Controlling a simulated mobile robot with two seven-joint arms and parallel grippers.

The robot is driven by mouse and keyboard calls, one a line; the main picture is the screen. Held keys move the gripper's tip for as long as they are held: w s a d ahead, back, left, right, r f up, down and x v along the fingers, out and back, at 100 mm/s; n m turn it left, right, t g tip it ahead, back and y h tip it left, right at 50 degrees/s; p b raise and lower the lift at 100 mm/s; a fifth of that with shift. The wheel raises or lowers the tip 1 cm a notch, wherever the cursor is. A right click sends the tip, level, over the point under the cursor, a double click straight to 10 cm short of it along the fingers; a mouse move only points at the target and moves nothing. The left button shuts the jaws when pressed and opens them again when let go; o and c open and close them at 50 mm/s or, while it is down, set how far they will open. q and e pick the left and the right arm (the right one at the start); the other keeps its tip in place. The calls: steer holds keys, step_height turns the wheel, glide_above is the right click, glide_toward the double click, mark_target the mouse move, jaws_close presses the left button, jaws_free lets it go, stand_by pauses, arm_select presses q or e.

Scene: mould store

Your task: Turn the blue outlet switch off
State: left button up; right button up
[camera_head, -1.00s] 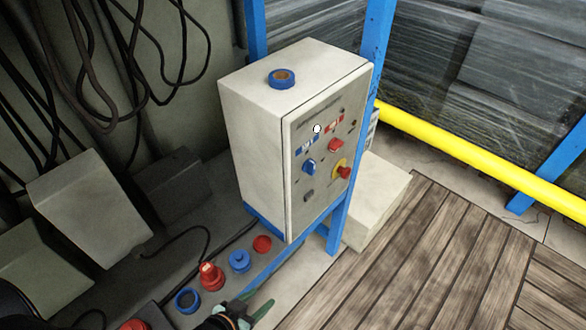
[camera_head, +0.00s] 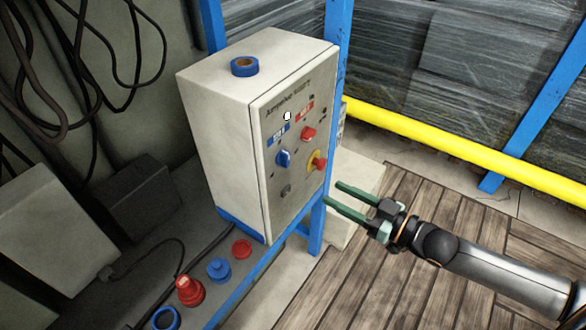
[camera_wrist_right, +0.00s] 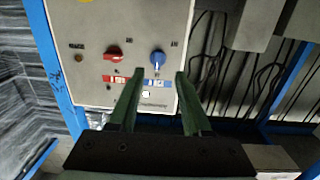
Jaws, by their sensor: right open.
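The blue outlet switch (camera_head: 283,158) is a blue rotary knob on the front of a pale control box (camera_head: 222,140), below a blue label. It also shows in the right wrist view (camera_wrist_right: 157,62), beyond the gap between my fingers and apart from them. My right gripper (camera_head: 331,193) is open and empty, to the right of the box front and lower than the knob. In the right wrist view my right gripper (camera_wrist_right: 158,75) shows two green fingers spread apart. My left gripper is not in view.
A red knob (camera_head: 308,133) and a red button on yellow (camera_head: 319,163) sit close beside the blue switch. A tape roll (camera_head: 245,66) lies on the box. Blue posts (camera_head: 337,80) and a yellow rail (camera_head: 450,160) stand behind. The wooden floor at right is clear.

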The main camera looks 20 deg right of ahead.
mark_target(289, 159)
steer(key=shift+n+y, duration=0.4)
steer(key=shift+y, duration=0.1)
steer(key=x, duration=0.4)
steer(key=r+x, duration=0.1)
steer(key=x, duration=0.3)
steer(key=r+x, duration=0.1)
steer(key=x, duration=0.3)
steer(key=shift+w+d+r, duration=0.1)
steer(key=shift+w+d, duration=0.1)
steer(key=shift+w, duration=0.3)
steer(key=shift+c, duration=0.3)
jaws_close()
